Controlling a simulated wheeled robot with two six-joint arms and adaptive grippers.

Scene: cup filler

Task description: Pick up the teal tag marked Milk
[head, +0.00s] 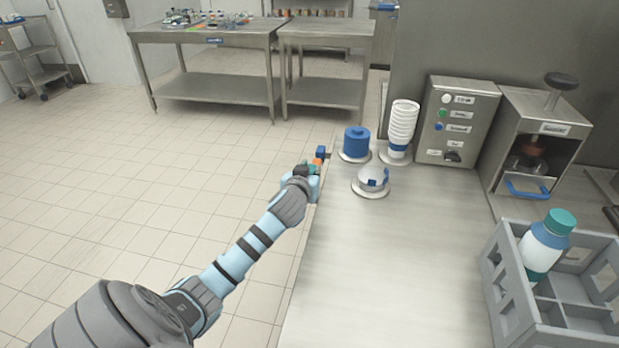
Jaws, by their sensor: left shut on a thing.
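My left gripper (308,170) is at the left edge of the steel counter, its arm reaching in from the lower left. It is shut on a small teal tag (312,168), mostly hidden by the fingers. The word on the tag cannot be read. Just beyond it, at the same edge, are a small orange piece (319,160) and a small blue piece (321,151). Whether the tag is clear of its holder cannot be told. My right gripper is not in view.
On the counter (375,270) stand a blue cylinder (356,141), a stack of white cups (402,124), a domed silver piece (372,178), a button box (458,118) and a press (540,135). A grey crate (512,290) holds a white bottle (543,245). The counter's front is clear.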

